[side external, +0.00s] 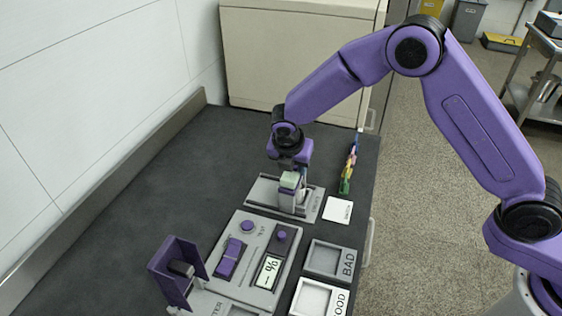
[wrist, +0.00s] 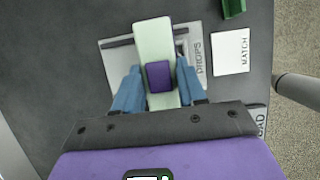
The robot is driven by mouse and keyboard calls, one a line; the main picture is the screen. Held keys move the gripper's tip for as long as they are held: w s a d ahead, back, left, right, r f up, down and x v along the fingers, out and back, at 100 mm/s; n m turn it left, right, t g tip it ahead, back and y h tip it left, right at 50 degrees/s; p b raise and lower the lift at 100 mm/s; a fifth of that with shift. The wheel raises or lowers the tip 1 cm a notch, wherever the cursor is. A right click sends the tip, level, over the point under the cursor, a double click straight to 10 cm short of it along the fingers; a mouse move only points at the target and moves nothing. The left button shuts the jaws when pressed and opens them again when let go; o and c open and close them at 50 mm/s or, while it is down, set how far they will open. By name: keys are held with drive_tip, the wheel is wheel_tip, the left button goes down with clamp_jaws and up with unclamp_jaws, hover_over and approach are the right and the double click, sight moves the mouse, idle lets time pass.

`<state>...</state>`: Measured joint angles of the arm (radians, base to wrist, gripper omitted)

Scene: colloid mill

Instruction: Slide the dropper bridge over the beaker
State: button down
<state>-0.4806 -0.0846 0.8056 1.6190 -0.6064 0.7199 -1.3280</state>
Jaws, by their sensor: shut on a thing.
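The dropper bridge (wrist: 153,36) shows in the wrist view as a pale green bar with a purple block (wrist: 159,77) on top. My gripper (wrist: 158,74) has its blue fingers on both sides of this block and is shut on it. In the side view the bridge's pale green top (side external: 289,181) is under my gripper, standing over the grey plate marked DROPS (side external: 262,191). The same plate lies beneath the bridge in the wrist view (wrist: 118,63). I cannot make out the beaker clearly; the bridge and gripper cover part of the plate.
A white MATCH card (side external: 338,210) and a strip of coloured pieces (side external: 349,167) lie right of the plate. In front are a control panel (side external: 254,245), a BAD tray (side external: 348,244) and another tray (side external: 297,300). A purple guard (side external: 172,285) stands front left. The dark bench is clear at left.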

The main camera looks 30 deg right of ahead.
drive_tip(key=shift+s+d+f, duration=0.15)
drive_tip(key=shift+s+d, duration=0.35)
drive_tip(key=c, duration=0.6)
unclamp_jaws()
drive_tip(key=shift+s+d, duration=0.1)
drive_tip(key=shift+c, duration=0.2)
drive_tip(key=shift+a+r, duration=0.3)
drive_tip(key=shift+r, duration=0.2)
drive_tip(key=v, duration=1.6)
drive_tip(key=shift+r, duration=0.3)
drive_tip(key=shift+s, duration=0.1)
